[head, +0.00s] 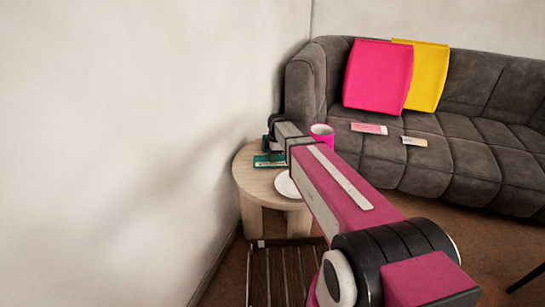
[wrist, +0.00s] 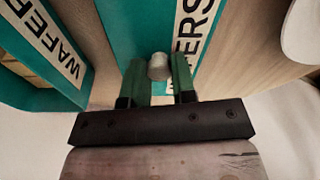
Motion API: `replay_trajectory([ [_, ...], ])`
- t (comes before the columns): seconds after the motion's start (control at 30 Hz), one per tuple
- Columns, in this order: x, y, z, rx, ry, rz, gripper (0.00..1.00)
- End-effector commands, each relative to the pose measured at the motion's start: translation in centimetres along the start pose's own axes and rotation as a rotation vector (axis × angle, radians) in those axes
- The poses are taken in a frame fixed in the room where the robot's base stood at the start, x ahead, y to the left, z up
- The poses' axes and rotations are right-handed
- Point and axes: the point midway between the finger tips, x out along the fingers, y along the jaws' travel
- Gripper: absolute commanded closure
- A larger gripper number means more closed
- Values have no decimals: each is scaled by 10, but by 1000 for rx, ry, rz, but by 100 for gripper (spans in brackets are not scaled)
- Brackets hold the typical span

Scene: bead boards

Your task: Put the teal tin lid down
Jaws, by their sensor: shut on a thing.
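The teal tin lid (wrist: 122,35) lies under my gripper in the wrist view, with a white label ending in "ERS". My gripper (wrist: 158,80) has its green fingers shut on the lid's grey knob (wrist: 159,66). A second teal piece, which looks like the tin (wrist: 35,95), is at the left, with a "WAFER" label and beige contents partly showing. In the head view my gripper (head: 270,143) is over the far left of the round table, above a teal piece (head: 270,160). I cannot tell whether the lid touches the table.
The round wooden table (head: 248,180) stands against the wall. A white plate (head: 284,186) and a pink mug (head: 322,132) are to the right of the teal things, partly behind my arm. A grey sofa (head: 460,150) with pink and yellow cushions stands behind.

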Motion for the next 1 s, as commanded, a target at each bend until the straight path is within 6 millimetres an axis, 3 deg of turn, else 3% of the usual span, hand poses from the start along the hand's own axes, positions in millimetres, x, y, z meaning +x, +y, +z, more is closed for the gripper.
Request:
replay_trajectory([
  [0.3,2,0,0,0,0,0,98],
  [0.33,3,0,0,0,0,0,72],
  [0.4,2,0,0,0,0,1,50],
  [0.77,-1,0,0,0,0,1,50],
  [1.0,-31,0,0,0,0,3,50],
])
